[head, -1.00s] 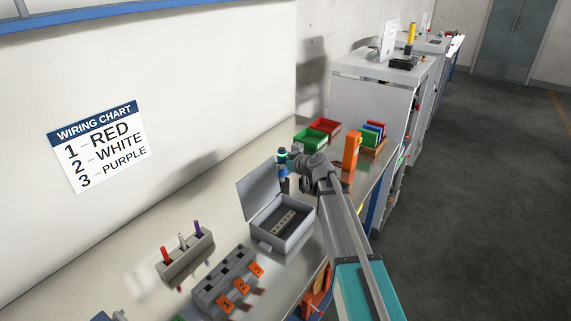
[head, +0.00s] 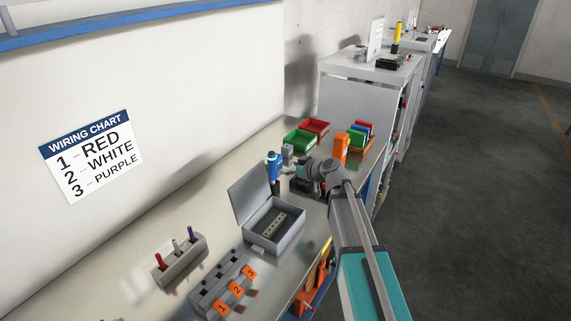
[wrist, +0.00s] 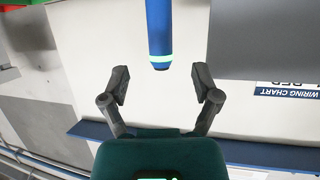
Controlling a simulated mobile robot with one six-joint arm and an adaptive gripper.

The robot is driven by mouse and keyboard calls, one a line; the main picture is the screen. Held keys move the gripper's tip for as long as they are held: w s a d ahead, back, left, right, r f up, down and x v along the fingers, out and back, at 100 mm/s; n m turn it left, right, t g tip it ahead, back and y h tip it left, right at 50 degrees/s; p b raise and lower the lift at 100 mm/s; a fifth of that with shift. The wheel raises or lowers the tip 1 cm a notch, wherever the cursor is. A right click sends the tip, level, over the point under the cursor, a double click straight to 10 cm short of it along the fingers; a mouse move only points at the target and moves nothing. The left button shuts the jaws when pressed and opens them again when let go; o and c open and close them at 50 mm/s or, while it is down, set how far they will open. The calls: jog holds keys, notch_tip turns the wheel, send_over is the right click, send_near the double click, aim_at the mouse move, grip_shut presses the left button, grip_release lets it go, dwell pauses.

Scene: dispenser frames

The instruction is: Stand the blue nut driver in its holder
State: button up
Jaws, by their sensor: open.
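The blue nut driver (head: 273,168) stands upright on the bench, behind and to the right of the open grey box. Its dark lower part passes behind the box lid, so its foot and the holder cannot be made out. In the wrist view its blue handle (wrist: 158,28) with a pale green band at the end lies beyond my fingertips, lined up roughly with the gap. My gripper (wrist: 162,82) is open and empty, its two dark fingers apart from the handle. In the head view my gripper (head: 298,178) is just right of the nut driver.
The grey box (head: 280,238) has its lid raised. Red and green bins (head: 299,137) and an orange upright item (head: 341,148) stand farther back. A grey block with coloured pegs (head: 178,262) and a numbered block (head: 212,292) are nearer. The wall runs along the left.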

jog(key=shift+v, duration=1.05)
jog(key=s+d+f+m+g+h, duration=0.1)
jog(key=s+f+g, duration=0.1)
jog(key=s+f, duration=0.1)
jog(key=s+d+f+m+g+h, duration=0.1)
jog(key=s+f+g, duration=0.1)
jog(key=s, duration=0.4)
jog(key=s+d+f+m+g+h, duration=0.1)
jog(key=s+f+g+h, duration=0.1)
jog(key=s, duration=0.3)
jog(key=shift+s+d+f, duration=0.1)
jog(key=shift+f, duration=0.3)
jog(key=shift+s+d+f, duration=0.1)
jog(key=shift+d+f, duration=0.05)
jog(key=shift+f, duration=0.3)
jog(key=s+d+f+m+g+h, duration=0.3)
jog(key=s+d+m+h, duration=0.2)
jog(key=s, duration=0.6)
jog(key=d, duration=0.2)
jog(key=shift+s+d+m+g, duration=0.35)
jog(key=shift+d+m+g, duration=0.05)
